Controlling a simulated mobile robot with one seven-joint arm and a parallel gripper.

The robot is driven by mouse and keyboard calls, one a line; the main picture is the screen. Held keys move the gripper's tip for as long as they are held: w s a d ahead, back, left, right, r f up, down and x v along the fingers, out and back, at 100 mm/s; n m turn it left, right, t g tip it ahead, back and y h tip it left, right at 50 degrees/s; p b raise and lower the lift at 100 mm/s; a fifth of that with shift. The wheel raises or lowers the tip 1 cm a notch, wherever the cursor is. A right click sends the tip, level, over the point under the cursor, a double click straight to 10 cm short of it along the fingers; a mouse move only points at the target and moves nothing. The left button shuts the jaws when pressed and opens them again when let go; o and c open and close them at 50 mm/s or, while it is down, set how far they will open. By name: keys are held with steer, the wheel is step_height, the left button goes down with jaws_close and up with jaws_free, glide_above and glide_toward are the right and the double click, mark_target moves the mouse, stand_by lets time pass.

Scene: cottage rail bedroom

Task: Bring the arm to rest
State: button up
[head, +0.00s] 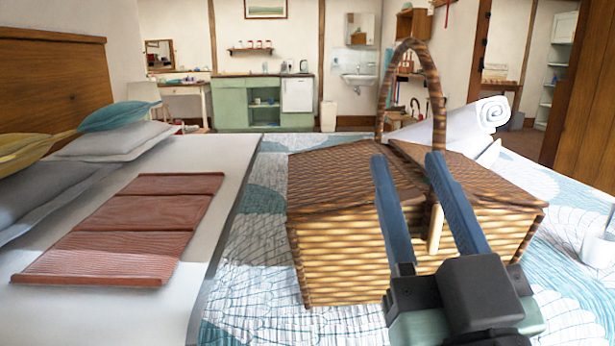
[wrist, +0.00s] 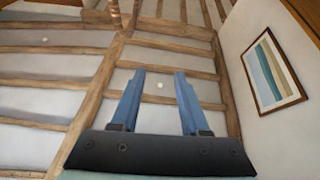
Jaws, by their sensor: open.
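My gripper (head: 407,158) is in front of the wicker basket in the head view, its two blue fingers apart with nothing between them but the view of the basket behind. In the wrist view my gripper (wrist: 160,73) points up towards the beamed ceiling (wrist: 165,57), and its fingers are spread and empty. The wicker basket (head: 345,235) stands upright on the patterned bed cover, with its lid shut and its tall handle (head: 386,85) raised. My fingers cover part of its front and lid. I cannot tell whether they touch it.
A red-brown slatted panel (head: 135,228) lies on the white bedding at left. A rolled white towel (head: 488,117) lies behind the basket at right. A white mug (head: 600,248) stands at the right edge. A framed picture (wrist: 272,72) hangs on the wall in the wrist view.

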steer(key=s+a+r+t+p, duration=0.1)
steer(key=a+r+p, duration=0.2)
steer(key=r, duration=0.4)
steer(key=s+a+r+m+t+p, duration=0.1)
steer(key=s+a+r+p, duration=0.15)
steer(key=r, duration=0.55)
steer(key=s+a+r+t+p, duration=0.1)
steer(key=a+r+t+p, duration=0.1)
steer(key=a+r, duration=0.35)
step_height(320, 180, up, 38)
steer(key=d+h+p, duration=0.1)
steer(key=d+p, duration=0.1)
steer(key=p, duration=3.5)
steer(key=shift+w, duration=0.2)
